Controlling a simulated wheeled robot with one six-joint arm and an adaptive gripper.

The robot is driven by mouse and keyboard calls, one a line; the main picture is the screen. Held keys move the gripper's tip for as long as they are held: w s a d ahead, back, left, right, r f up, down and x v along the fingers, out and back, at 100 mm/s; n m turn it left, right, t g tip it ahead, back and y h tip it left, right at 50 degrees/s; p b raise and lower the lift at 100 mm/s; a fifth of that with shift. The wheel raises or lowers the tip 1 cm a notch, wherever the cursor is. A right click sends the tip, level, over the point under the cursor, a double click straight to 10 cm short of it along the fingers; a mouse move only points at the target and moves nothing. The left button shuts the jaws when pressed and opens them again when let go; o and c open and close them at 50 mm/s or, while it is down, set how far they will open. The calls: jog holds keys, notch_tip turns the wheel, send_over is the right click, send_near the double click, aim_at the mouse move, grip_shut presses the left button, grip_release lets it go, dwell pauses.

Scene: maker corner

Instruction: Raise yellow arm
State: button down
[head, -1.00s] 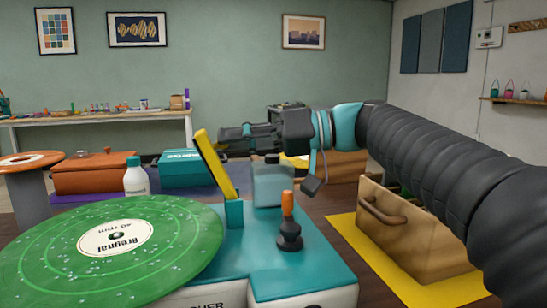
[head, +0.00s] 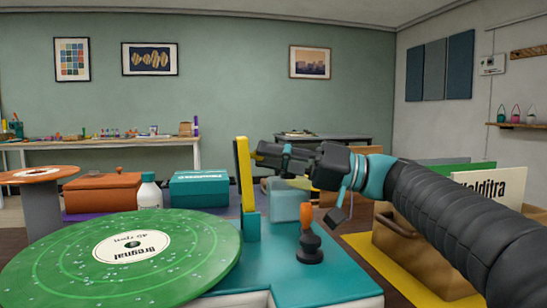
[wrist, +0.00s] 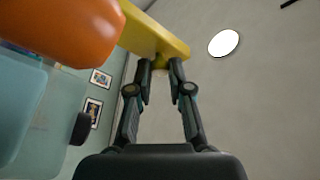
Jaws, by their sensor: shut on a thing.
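The yellow arm (head: 244,172) stands nearly upright in a teal bracket (head: 251,226) on the teal deck of the record machine (head: 285,270). My gripper (head: 257,153) reaches in from the right at the arm's upper part. In the wrist view my gripper (wrist: 161,65) has its fingertips together at the edge of the yellow arm (wrist: 155,36), shut on it. The exact contact is partly hidden. A green record (head: 185,250) lies to the left of the yellow arm.
An orange-topped knob on a black base (head: 309,248) stands on the deck, below my arm. A translucent teal block (head: 290,203) is behind the yellow arm. A white bottle (head: 149,193) is behind the record. A wooden crate (head: 400,250) with sleeves stands at right.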

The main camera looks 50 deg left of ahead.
jog(key=c, duration=1.1)
grip_release()
jog(key=shift+r, duration=4.95)
